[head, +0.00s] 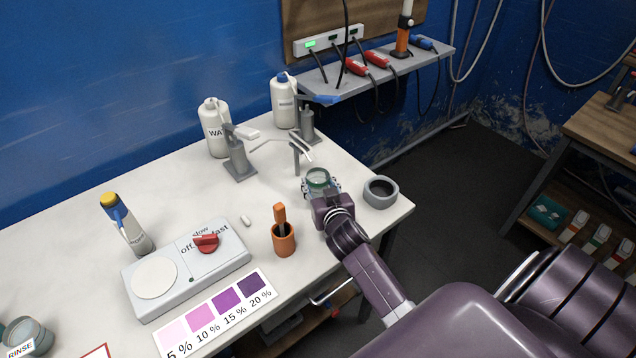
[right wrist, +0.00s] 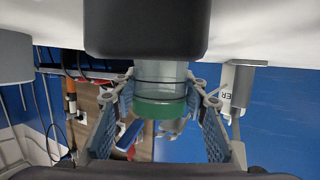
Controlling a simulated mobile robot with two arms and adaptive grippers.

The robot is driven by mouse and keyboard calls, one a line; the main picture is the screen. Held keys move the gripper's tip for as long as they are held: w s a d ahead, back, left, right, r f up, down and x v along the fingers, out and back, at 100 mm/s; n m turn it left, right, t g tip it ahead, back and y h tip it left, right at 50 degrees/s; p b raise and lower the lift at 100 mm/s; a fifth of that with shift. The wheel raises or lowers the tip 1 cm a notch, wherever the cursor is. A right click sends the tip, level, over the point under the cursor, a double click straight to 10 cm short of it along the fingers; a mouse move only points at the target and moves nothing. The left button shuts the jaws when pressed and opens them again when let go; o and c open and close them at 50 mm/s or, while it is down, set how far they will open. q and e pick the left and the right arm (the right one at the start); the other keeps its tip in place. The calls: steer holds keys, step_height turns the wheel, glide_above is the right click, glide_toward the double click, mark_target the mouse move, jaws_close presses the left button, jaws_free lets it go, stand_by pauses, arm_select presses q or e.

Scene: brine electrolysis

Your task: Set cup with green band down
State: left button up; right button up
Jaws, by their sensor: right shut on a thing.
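The cup with green band (head: 318,178) is a clear cup near the right end of the white table, in front of a metal stand. My right gripper (head: 321,188) is shut on the cup. In the right wrist view the cup (right wrist: 160,92) sits between both fingers of the gripper (right wrist: 161,105), its green band showing. Whether the cup's base touches the table cannot be told. My left gripper is in neither view.
A grey ring-shaped holder (head: 380,191) stands just right of the cup. An orange pot (head: 284,240) with a handled tool is to the left. A stirrer plate (head: 185,268), color chart (head: 217,314) and white bottles (head: 213,128) share the table (head: 200,195).

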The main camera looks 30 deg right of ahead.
steer(key=shift+f, duration=0.1)
steer(key=o, duration=1.3)
steer(key=b+v, duration=0.1)
steer(key=v, duration=0.9)
steer(key=shift+s+a, duration=0.15)
steer(key=shift+s, duration=0.15)
steer(key=shift+s+a+r, duration=0.2)
steer(key=shift+s+r, duration=0.3)
steer(key=shift+s, duration=0.15)
